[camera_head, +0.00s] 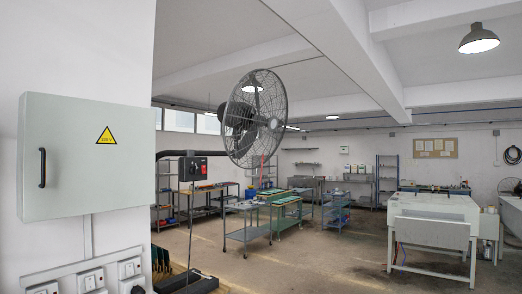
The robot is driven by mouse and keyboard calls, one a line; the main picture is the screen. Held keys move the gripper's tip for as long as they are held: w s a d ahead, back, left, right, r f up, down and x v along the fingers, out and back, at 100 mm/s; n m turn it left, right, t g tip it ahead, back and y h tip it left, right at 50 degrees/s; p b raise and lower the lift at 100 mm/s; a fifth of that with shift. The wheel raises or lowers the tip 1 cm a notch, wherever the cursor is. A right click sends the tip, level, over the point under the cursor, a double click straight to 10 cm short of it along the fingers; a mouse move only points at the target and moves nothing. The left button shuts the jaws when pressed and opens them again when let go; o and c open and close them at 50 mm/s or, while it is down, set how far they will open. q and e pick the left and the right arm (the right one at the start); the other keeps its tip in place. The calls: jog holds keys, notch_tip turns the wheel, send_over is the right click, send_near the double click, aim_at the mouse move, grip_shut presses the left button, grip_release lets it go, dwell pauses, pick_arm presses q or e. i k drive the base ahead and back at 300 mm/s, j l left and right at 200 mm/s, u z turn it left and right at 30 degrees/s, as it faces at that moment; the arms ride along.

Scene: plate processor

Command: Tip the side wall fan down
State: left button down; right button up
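The side wall fan (256,119) is a large round dark wire cage with its motor on the left side. It hangs in the upper middle of the head view, faces to the right and stands close to upright. A black bracket arm (171,153) reaches out from the wall below and left of it. A dark control box (193,169) with a red part sits by the end of that arm. Neither of my grippers can be made out in this view, and nothing is seen touching the fan.
A grey electrical cabinet (88,155) with a warning triangle is on the near left wall, above several switches (88,279). Metal carts (246,234) stand beyond the fan. A large white machine (432,232) stands at the right. The middle floor (310,262) is open.

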aim_at(239, 116)
jog(key=i+l, duration=0.25)
jog(key=i, duration=0.25)
jog(key=i+l, duration=0.3)
jog(key=i, duration=0.2)
jog(key=i+l, duration=0.25)
jog(key=i, duration=0.2)
jog(key=i+j+u, duration=0.05)
